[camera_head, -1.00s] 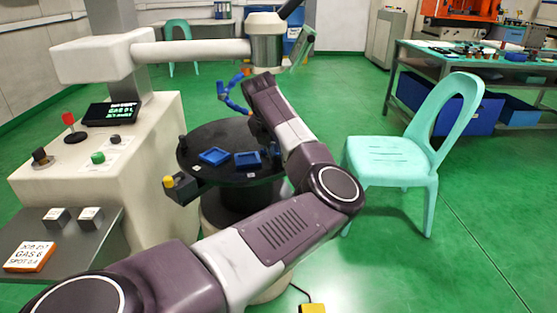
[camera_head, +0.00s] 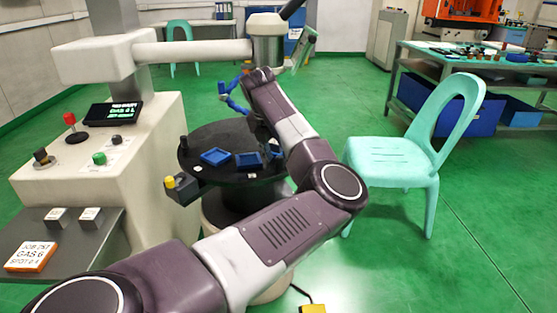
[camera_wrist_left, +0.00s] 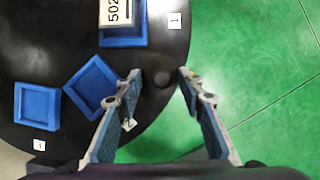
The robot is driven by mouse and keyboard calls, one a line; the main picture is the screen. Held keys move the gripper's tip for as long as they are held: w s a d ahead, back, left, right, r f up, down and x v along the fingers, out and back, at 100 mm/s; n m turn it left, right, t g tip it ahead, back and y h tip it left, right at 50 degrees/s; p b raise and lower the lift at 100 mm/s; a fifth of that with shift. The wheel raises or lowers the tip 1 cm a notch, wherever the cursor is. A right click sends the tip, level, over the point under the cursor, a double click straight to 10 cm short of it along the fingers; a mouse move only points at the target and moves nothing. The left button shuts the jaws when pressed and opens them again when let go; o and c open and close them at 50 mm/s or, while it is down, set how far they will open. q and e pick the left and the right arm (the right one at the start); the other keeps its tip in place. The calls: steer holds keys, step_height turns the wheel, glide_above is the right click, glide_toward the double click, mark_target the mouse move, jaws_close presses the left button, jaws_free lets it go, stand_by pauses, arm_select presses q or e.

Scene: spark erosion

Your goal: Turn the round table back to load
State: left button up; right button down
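The black round table (camera_head: 205,141) stands in front of the machine, partly hidden by my left arm. Blue square trays sit on it, two plainly visible in the head view (camera_head: 215,157). The left wrist view shows the table top (camera_wrist_left: 60,45), two empty trays (camera_wrist_left: 37,103) (camera_wrist_left: 92,87) and a third tray (camera_wrist_left: 122,41) holding a block marked 502 (camera_wrist_left: 116,11). My right gripper is not in view.
A yellow-topped block (camera_head: 180,188) sits beside the table's near-left rim. The machine's control panel (camera_head: 85,155) is left. A turquoise chair (camera_head: 392,160) stands close on the right.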

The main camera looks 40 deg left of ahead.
arm_select(q)
steer(key=v, duration=1)
steer(key=shift+r, duration=0.2)
